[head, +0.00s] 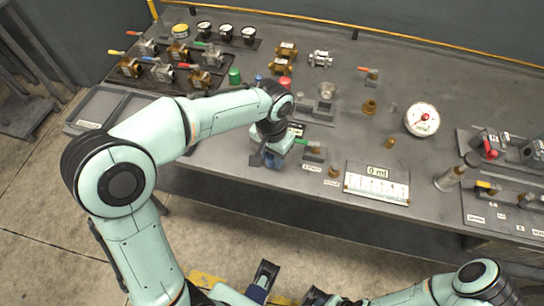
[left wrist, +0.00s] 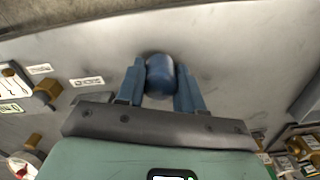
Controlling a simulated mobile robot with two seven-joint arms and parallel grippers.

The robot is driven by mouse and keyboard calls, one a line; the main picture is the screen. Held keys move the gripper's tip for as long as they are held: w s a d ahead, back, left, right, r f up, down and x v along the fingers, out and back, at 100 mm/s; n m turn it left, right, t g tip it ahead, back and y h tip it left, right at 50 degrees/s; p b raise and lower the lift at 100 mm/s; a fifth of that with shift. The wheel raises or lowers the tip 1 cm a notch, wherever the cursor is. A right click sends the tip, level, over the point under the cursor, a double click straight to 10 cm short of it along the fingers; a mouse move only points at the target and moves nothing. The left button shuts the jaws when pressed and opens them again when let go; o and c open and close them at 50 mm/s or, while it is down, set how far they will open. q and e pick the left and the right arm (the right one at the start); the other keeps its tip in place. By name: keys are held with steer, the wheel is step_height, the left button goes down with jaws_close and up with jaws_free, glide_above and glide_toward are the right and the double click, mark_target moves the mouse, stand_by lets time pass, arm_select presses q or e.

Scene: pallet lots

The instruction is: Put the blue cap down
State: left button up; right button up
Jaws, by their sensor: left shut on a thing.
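The blue cap (left wrist: 160,72) is a short, rounded blue cylinder in the left wrist view. It sits between the two blue fingers of my left gripper (left wrist: 161,85), which is shut on it. In the head view my left gripper (head: 273,158) is at the front edge of the bench, near its middle. The gripper and wrist hide the cap there. The gap between cap and bench top cannot be judged.
The grey bench (head: 460,95) carries several valves (head: 180,50), gauges (head: 227,32), a green cap (head: 235,75) and a red cap (head: 286,83). The back right is clear.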

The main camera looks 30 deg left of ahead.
arm_select(q)
steer(key=shift+f, duration=0.35)
steer(key=shift+f, duration=0.1)
steer(key=o, duration=1)
step_height(320, 180, up, 12)
steer(key=shift+r+p, duration=0.15)
steer(key=shift+p, duration=1.05)
